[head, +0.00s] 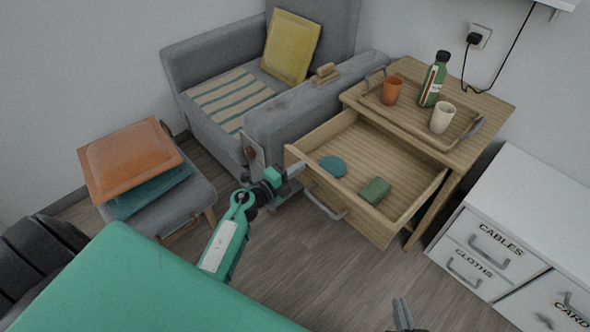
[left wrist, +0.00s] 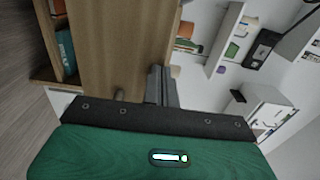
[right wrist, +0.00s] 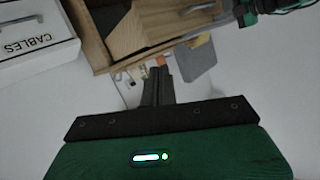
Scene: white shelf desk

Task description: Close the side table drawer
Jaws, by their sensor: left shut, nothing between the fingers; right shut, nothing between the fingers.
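The side table (head: 480,95) is light wood, and its drawer (head: 368,218) is pulled far out, with a grey bar handle (head: 326,205) on its front. My left gripper (head: 297,172) is shut and empty, at the left end of the drawer front; I cannot tell whether it touches. In the left wrist view its fingers (left wrist: 161,85) lie against or just before a wooden panel (left wrist: 120,45). My right gripper (head: 402,312) is shut and empty, low at the bottom edge, apart from the drawer. In the right wrist view its fingers (right wrist: 157,85) show below wooden furniture (right wrist: 150,25).
A teal round item (head: 333,166) and a green block (head: 375,191) lie in the drawer. A tray (head: 455,150) on the table holds two cups and a bottle (head: 433,80). A grey sofa (head: 215,55) is left, a white cabinet (head: 520,205) right. Floor before the drawer is clear.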

